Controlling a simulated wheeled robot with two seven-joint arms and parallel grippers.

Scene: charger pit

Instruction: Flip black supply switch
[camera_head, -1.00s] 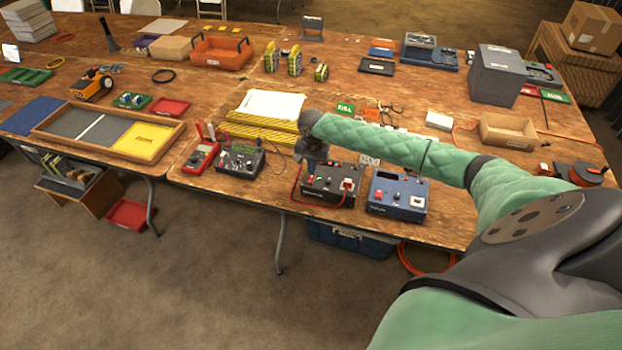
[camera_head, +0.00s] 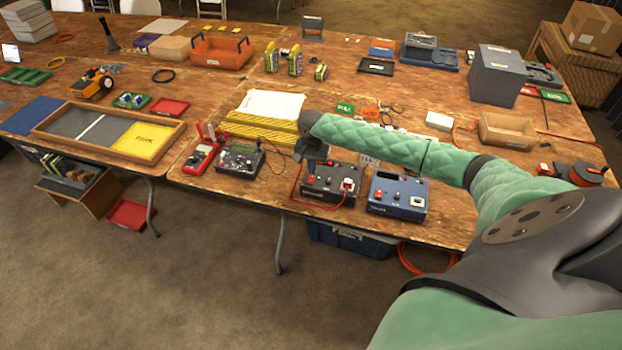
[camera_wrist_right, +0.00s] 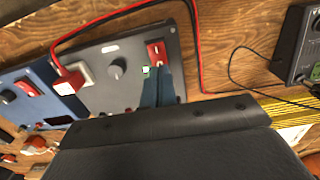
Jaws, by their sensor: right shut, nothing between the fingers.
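The black supply (camera_head: 333,197) stands on the table's front edge in the head view, a red cable looping round its left side. In the right wrist view its dark panel (camera_wrist_right: 100,88) shows a red rocker switch (camera_wrist_right: 156,50), a lit green lamp (camera_wrist_right: 146,70) and a round knob (camera_wrist_right: 117,68). My right gripper (camera_wrist_right: 159,72) is shut and empty, its fingertips close beside the switch; I cannot tell whether they touch it. In the head view the right gripper (camera_head: 302,152) is just above the supply's back left corner. My left gripper is not in view.
A blue supply (camera_head: 398,197) with its own red switch (camera_wrist_right: 27,88) stands right of the black one. A black circuit box (camera_head: 240,160) and a red meter (camera_head: 201,157) stand to the left. A yellow-striped mat (camera_head: 260,125) lies behind. Red and black cables cross the table.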

